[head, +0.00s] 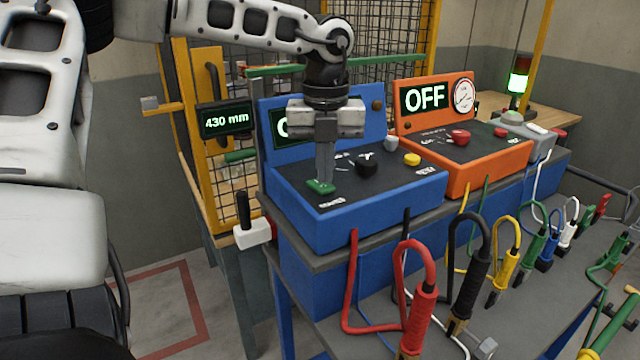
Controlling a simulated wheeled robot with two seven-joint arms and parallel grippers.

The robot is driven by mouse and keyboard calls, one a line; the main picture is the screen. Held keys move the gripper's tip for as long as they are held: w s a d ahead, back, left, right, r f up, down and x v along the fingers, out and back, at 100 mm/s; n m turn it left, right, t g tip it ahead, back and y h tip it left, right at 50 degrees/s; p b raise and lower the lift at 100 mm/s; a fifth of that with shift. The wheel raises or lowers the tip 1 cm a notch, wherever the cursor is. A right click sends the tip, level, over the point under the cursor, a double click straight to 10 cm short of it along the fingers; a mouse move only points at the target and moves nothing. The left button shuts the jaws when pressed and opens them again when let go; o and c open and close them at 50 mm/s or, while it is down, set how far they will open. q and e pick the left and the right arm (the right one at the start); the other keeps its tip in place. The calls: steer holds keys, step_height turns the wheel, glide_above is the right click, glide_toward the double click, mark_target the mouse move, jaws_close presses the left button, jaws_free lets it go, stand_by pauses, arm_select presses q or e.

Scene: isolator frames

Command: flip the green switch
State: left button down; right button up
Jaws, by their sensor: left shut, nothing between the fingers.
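The green switch (320,187) sits at the left front of the black top panel on the blue control box (340,222). My left gripper (325,178) points straight down over it, with its fingers together and nothing held. The fingertips are at the switch and appear to touch it or hover just above it; the small gap cannot be told. The gripper hides part of the blue box's display (281,124), of which only the first letter shows. My right gripper is not in view.
Black, white and yellow knobs (412,159) stand right of the switch. An orange box (490,165) reading OFF stands beyond. Several coloured cables (418,310) with clamps hang in front. A yellow mesh frame (205,150) with a 430 mm display (227,120) stands at left.

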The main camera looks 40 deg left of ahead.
mark_target(325, 187)
arm_select(q)
steer(key=shift+f+b, duration=0.65)
steer(key=shift+f, duration=0.15)
steer(key=shift+r, duration=0.15)
steer(key=shift+r+p, duration=0.45)
steer(key=shift+r, duration=0.1)
steer(key=shift+r+p, duration=1.7)
steer(key=shift+r, duration=1.2)
